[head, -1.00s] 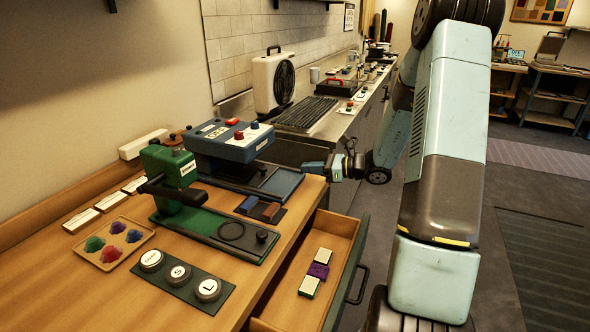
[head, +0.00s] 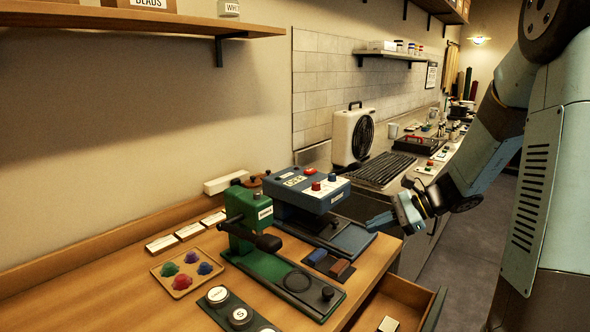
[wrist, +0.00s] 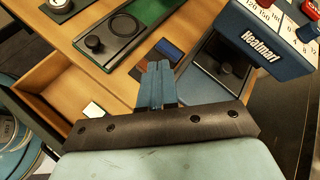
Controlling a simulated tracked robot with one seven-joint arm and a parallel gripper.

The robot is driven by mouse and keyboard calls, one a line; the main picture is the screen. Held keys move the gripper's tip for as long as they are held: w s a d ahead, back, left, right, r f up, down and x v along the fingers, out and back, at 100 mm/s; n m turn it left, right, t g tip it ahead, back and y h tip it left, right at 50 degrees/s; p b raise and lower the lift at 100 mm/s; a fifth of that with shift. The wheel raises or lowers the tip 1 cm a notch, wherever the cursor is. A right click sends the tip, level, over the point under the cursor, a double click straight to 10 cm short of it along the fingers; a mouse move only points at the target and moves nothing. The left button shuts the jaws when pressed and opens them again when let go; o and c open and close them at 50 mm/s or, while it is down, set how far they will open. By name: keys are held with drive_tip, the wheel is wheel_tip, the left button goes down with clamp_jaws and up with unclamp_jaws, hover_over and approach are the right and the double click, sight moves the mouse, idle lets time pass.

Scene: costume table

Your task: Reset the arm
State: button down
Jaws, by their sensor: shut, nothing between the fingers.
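My gripper (head: 376,223) is at the right end of the wooden table (head: 130,292) in the head view, in front of the blue heat press. It is apart from the things there, and my arm reaches in from the right. In the wrist view my gripper (wrist: 160,66) shows as two blue fingers held together with nothing between them. Below and beyond the fingers lie the blue and brown patches (wrist: 167,50) and the base of the green press (wrist: 150,15).
The blue heat press (head: 310,190) and green press (head: 250,215) stand on the table. An open drawer (head: 400,292) juts from its front, with a pale block (head: 388,324) inside. A tray of coloured pieces (head: 187,272) lies left. A fan (head: 354,135) stands behind. Shelves hang on the wall.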

drive_tip(key=s+d+r+n+t+h, duration=0.1)
drive_tip(key=s+r+n+h, duration=0.4)
drive_tip(key=s, duration=0.6)
drive_tip(key=s+d+r+n+t+h, duration=0.1)
drive_tip(key=s+r+n+t+h, duration=0.1)
drive_tip(key=s+r+n+h, duration=0.4)
drive_tip(key=s+r+n, duration=0.2)
drive_tip(key=s+n, duration=0.2)
drive_tip(key=s, duration=0.1)
drive_tip(key=shift+d, duration=0.3)
drive_tip(key=shift+r, duration=0.1)
